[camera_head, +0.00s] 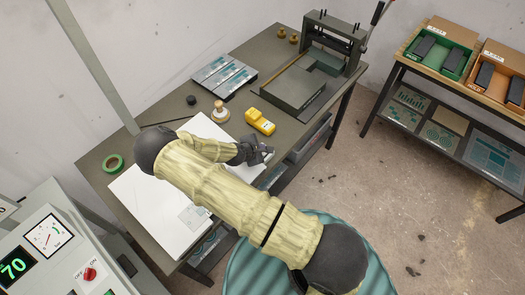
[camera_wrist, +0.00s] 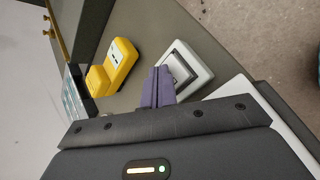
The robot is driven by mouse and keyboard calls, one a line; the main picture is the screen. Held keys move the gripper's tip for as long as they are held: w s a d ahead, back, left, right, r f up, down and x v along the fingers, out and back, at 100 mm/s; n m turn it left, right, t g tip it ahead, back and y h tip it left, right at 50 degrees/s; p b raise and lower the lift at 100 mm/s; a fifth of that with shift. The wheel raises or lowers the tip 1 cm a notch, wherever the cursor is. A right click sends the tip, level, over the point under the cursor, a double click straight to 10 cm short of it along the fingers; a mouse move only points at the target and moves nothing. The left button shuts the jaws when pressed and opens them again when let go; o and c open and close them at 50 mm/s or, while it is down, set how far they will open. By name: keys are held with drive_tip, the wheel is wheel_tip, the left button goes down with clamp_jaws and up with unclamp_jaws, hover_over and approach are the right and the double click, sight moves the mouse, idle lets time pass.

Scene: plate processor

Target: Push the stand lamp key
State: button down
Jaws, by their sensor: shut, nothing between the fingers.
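A pale switch with a dark inset (camera_wrist: 189,66), which looks like the lamp key, lies on the table in the wrist view. My gripper (camera_wrist: 161,70) has its purple fingers shut together and empty. In the wrist view the fingertips overlap the left edge of the switch; I cannot tell whether they touch it. In the head view my gripper (camera_head: 267,153) is low over the table's right edge, and the switch is not clearly seen behind it. No lamp can be made out for certain.
A yellow device (camera_head: 260,121) lies close by, also in the wrist view (camera_wrist: 119,65). White sheets (camera_head: 151,206) and green tape (camera_head: 113,162) lie on the table (camera_head: 258,50). A press (camera_head: 334,42) stands at the back. A control panel (camera_head: 60,255) is at lower left.

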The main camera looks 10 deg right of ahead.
drive_tip(key=shift+f, duration=0.2)
idle(0.5)
drive_tip(key=shift+r, duration=0.65)
drive_tip(key=shift+r+p, duration=0.1)
drive_tip(key=shift+p, duration=0.2)
wheel_tip(320, 180, up, 6)
drive_tip(key=p, duration=0.3)
drive_tip(key=shift+p, duration=0.35)
drive_tip(key=shift+s, duration=0.1)
